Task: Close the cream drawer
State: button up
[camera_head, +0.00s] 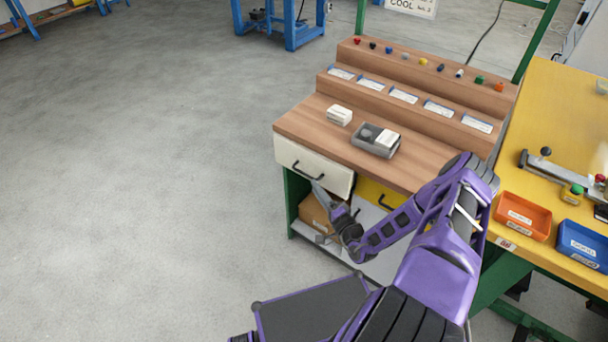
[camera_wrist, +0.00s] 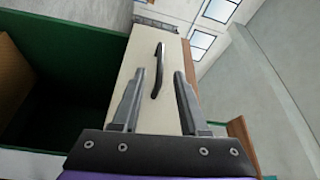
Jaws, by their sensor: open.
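The cream drawer (camera_head: 293,156) is at the left end of the wooden bench's front, just under the top. In the head view its front looks nearly level with the bench edge; I cannot tell exactly how far out it stands. Its dark bar handle (camera_head: 309,170) also shows in the wrist view (camera_wrist: 158,70). My gripper (camera_head: 318,184) is in front of the drawer, low by the handle. In the wrist view my gripper (camera_wrist: 158,85) is open and empty, its two fingers spread to either side of the handle's near end against the cream front (camera_wrist: 140,75). Contact cannot be told.
A yellow drawer (camera_head: 368,191) is right of the cream one. A cardboard box (camera_head: 315,212) sits on the shelf below. A white box (camera_head: 339,115) and a grey device (camera_head: 372,142) stand on the bench top. A yellow table (camera_head: 565,110) adjoins at right. Floor at left is clear.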

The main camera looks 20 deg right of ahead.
aim_at(304, 173)
jog(key=b+x, duration=0.1)
jog(key=x, duration=0.7)
jog(key=shift+w+a, duration=0.1)
grip_shut()
dwell(1.2)
